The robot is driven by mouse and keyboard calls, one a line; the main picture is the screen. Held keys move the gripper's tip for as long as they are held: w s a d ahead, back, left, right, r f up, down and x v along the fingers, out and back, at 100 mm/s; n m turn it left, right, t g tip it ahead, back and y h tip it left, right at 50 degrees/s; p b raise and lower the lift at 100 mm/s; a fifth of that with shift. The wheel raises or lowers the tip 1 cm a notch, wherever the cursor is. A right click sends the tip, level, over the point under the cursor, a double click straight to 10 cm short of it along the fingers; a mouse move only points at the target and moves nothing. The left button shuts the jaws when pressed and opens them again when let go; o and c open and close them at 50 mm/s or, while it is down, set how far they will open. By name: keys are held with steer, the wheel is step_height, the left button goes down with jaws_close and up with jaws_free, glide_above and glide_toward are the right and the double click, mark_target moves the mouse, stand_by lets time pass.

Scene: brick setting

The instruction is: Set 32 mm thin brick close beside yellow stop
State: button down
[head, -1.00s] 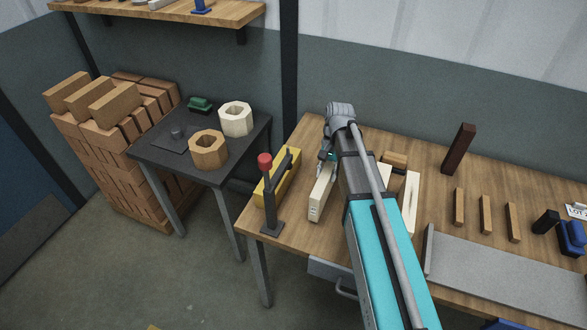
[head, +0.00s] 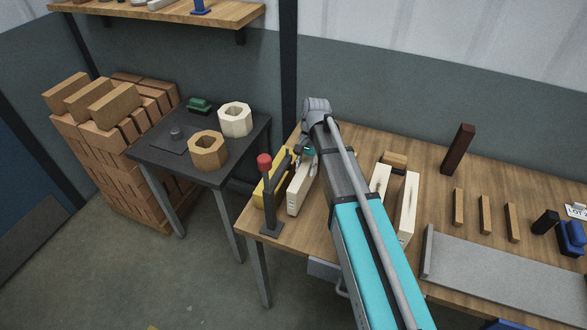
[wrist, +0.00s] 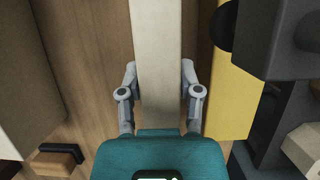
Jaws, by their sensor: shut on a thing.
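A thin cream brick (head: 300,187) stands on edge, long and narrow, at the left end of the wooden bench. My gripper (head: 306,158) is shut on it, with one finger on each side; the wrist view shows the brick (wrist: 157,40) running between both fingers. The yellow stop (head: 264,191) is just left of the brick in the head view. In the wrist view the yellow stop (wrist: 231,95) lies to the right of the brick, roughly parallel, with a narrow strip of wood between. Whether the brick's underside touches the bench is hard to tell.
Two more cream bricks (head: 408,206) stand right of my arm. A dark upright block (head: 459,149) and several thin brown pieces (head: 485,214) are farther right.

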steer(key=a, duration=0.1)
steer(key=w+a+f+b, duration=0.1)
steer(key=a, duration=0.1)
steer(key=shift+w+a+f, duration=0.15)
steer(key=shift+a+f, duration=0.1)
steer(key=shift+f, duration=0.05)
steer(key=shift+f+b, duration=0.1)
steer(key=shift+b, duration=0.3)
steer(key=shift+c, duration=1.4)
jaws_free()
steer(key=p+v, duration=1.1)
steer(key=v, duration=0.1)
